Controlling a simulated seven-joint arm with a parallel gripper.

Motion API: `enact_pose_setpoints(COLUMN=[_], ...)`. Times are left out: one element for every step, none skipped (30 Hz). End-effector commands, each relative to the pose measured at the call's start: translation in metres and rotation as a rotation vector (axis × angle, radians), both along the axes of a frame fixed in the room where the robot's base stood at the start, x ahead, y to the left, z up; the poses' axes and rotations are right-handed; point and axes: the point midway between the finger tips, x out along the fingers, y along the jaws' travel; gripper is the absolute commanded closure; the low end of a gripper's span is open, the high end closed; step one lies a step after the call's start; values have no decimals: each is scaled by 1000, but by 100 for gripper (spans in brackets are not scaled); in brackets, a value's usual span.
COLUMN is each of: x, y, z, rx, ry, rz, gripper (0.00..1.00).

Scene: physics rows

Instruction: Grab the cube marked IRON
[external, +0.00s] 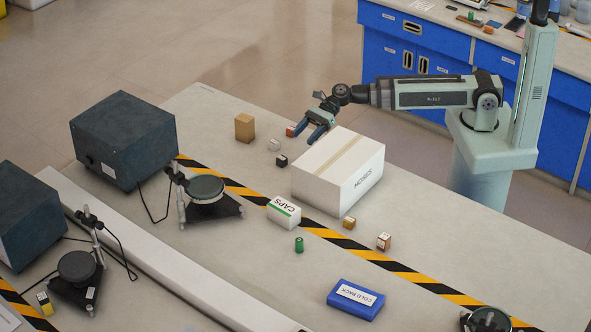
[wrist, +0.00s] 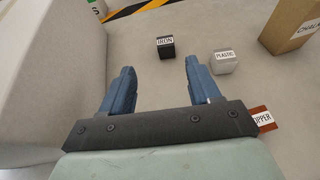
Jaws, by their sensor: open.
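The IRON cube (wrist: 166,50) is a small black cube with a white label; it lies on the table ahead of my fingers in the wrist view, between their lines. In the external view the dark cube (external: 281,161) sits left of the big white box. My gripper (wrist: 158,80) is open and empty, its two blue fingers apart. In the external view my gripper (external: 311,133) is above the table at the box's far left corner, beyond the dark cube and apart from it.
A grey PLASTIC cube (wrist: 223,62) lies right of the IRON cube. A copper-coloured cube (wrist: 262,119) is close beside my right finger. A brown box (wrist: 291,26) stands further right. The large white box (external: 338,169) stands close on the other side.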

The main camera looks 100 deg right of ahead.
Motion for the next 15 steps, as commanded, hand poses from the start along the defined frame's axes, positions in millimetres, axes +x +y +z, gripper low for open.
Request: enact_pose_setpoints(x=[10, 14, 19, 23, 27, 31, 35, 38, 41, 43, 45, 47, 48, 49, 50], y=[5, 8, 12, 15, 18, 22, 24, 27, 29, 31, 33, 34, 35, 36, 37], z=[-4, -6, -9, -11, -13, -16, -18, -19, -21, -22, -23, -24, -25, -26, -26], rx=[0, 0, 0, 0, 0, -1, -1, 0, 0, 0, 0, 0, 0, -1, 0], ry=[0, 0, 0, 0, 0, 1, 1, 0, 0, 0, 0, 0, 0, 0, -1], rz=[1, 1, 1, 1, 0, 0, 0, 0, -1, -1, -1, -1, -1, -2, -2], gripper=[38, 38, 38, 38, 38, 38, 38, 38, 38, 38, 38, 38, 38, 38, 38])
